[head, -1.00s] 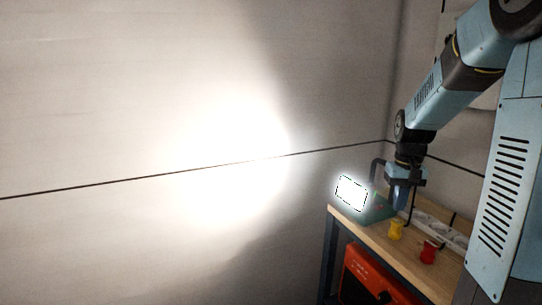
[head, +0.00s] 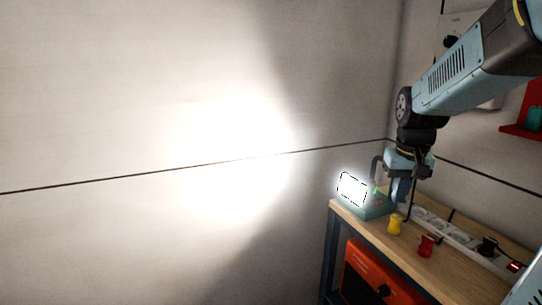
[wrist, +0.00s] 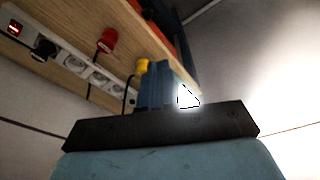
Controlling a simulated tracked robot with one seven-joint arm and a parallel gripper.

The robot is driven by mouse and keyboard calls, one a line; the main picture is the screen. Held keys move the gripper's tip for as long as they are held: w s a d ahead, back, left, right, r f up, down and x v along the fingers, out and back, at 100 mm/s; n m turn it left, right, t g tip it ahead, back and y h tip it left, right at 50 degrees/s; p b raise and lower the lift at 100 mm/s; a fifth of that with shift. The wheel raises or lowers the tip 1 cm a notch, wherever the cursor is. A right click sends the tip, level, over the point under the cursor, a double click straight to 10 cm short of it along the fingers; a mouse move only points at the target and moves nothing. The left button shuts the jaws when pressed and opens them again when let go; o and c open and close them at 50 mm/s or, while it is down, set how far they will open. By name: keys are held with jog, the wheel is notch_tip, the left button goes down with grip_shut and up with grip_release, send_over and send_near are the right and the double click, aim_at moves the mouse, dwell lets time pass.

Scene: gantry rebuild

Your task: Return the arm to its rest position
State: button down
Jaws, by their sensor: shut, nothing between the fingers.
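My arm reaches in from the upper right in the head view, bent at the elbow with its wrist pointing down. My gripper (head: 400,198) is over the back of the wooden workbench (head: 440,257), beside a green device with a glowing screen (head: 352,187). I cannot tell its exact gap to the device. In the wrist view the blue fingers of my gripper (wrist: 155,84) are together with nothing between them.
A yellow object (head: 394,224) and a red object (head: 426,245) stand on the bench. Behind them runs a white power strip (head: 458,235) with a black plug. An orange unit (head: 372,272) sits below the benchtop. A red shelf (head: 524,130) is at the right.

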jog(key=s+a+r+t, duration=0.1)
jog(key=s+a+r, duration=0.1)
jog(key=s, duration=0.5)
jog(key=s+a+r+n+t, duration=0.1)
jog(key=s+a+r+t, duration=0.1)
jog(key=s+a, duration=0.2)
jog(key=s, duration=0.3)
jog(key=shift+a+t, duration=0.3)
jog(key=shift+r, duration=0.1)
